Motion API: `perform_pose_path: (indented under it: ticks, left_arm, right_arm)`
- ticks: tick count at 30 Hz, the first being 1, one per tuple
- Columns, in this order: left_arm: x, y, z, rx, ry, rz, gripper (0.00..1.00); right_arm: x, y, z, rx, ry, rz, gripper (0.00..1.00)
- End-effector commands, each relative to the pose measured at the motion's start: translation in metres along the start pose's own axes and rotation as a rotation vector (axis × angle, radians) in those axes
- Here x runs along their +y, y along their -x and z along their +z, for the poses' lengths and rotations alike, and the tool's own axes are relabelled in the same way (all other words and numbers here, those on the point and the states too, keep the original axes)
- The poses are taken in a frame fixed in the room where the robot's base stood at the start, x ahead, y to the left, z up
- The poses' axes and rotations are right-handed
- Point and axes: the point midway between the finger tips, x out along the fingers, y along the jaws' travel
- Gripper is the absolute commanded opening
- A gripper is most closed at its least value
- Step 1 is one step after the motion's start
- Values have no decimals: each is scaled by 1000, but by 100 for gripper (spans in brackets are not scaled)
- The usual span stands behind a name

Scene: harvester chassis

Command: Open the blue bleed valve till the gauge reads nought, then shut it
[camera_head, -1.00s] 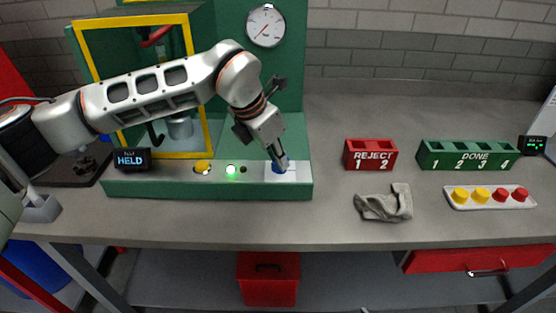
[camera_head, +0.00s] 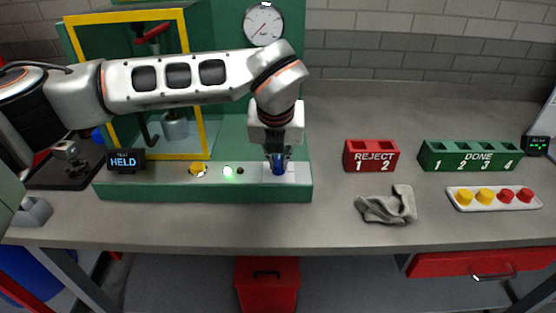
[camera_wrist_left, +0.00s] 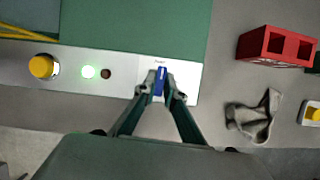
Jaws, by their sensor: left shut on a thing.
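The blue bleed valve (camera_wrist_left: 160,82) sits on a white plate at the right end of the green bench rig's front ledge; in the head view its blue part (camera_head: 279,168) shows below my left gripper (camera_head: 278,163). In the left wrist view my left gripper (camera_wrist_left: 161,92) has its two fingertips closed on either side of the blue handle, which points nearly straight away from the wrist. The round gauge (camera_head: 264,24) is on the green back panel above; its needle points to the lower left, and its figures are too small to read. My right gripper is not in view.
A display (camera_head: 125,161) reads HELD. A yellow button (camera_head: 198,169) and a lit green lamp (camera_head: 227,171) are left of the valve. A red REJECT rack (camera_head: 371,156), green DONE rack (camera_head: 470,156), grey cloth (camera_head: 388,206) and tray of caps (camera_head: 494,198) lie to the right.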

Motion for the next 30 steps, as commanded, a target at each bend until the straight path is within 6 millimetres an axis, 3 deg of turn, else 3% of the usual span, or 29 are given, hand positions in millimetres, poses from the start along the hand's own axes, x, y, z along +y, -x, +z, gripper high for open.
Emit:
perform_pose_path:
  ticks: [22,23,24,30]
  left_arm:
    - [-1,2,2,-5,80,30,0]
    - [-1,2,2,-5,79,30,17]
    - [0,2,2,-5,79,30,26]
    - [0,1,1,-2,78,31,26]
  right_arm:
    - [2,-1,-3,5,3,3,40]
    - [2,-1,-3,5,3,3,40]
    - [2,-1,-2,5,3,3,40]
    - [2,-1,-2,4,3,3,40]
